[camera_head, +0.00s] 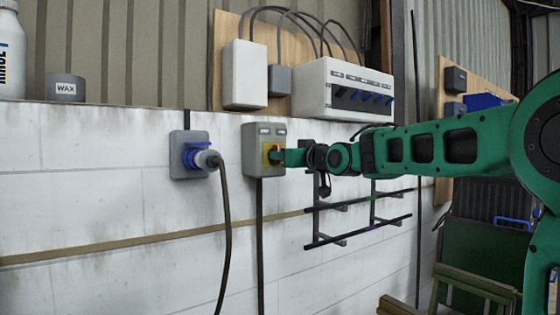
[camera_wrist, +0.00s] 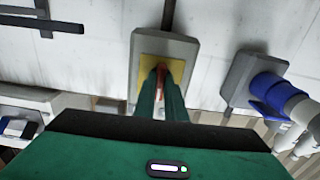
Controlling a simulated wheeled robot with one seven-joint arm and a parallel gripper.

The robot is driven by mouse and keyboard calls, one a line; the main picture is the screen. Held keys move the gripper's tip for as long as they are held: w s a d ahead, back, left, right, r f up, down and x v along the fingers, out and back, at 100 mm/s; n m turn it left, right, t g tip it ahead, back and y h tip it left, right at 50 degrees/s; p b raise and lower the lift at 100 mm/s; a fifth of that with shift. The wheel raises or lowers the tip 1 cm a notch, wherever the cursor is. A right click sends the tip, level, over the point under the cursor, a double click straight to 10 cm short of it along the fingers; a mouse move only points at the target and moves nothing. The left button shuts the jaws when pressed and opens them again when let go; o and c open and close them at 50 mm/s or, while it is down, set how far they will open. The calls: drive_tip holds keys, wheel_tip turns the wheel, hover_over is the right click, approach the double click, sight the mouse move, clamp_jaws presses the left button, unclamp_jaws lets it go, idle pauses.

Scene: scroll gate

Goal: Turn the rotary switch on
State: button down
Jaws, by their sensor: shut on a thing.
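The rotary switch (camera_head: 251,150) is a grey box on the white block wall, with a yellow plate and a red knob. In the wrist view the box (camera_wrist: 183,48) shows with the yellow plate (camera_wrist: 148,68) and the red knob (camera_wrist: 161,70) between my fingers. My gripper (camera_head: 276,156) reaches in from the right, its green fingers at the yellow plate. In the wrist view my gripper (camera_wrist: 161,84) is shut on the knob. The fingers hide much of the knob, so its exact angle is hard to tell.
A blue plug in a grey socket (camera_head: 181,141) is left of the switch, its cable hanging down. A black rack (camera_head: 316,215) is on the wall below my arm. A white breaker box (camera_head: 325,75) is above. A WAX tin (camera_head: 66,88) stands on the ledge.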

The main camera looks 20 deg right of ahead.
drive_tip(key=shift+d+m, duration=0.2)
drive_tip(key=shift+m, duration=3.8)
drive_tip(key=c, duration=1.8)
unclamp_jaws()
drive_tip(key=shift+d, duration=0.1)
drive_tip(key=v, duration=1)
drive_tip(key=shift+s, duration=0.3)
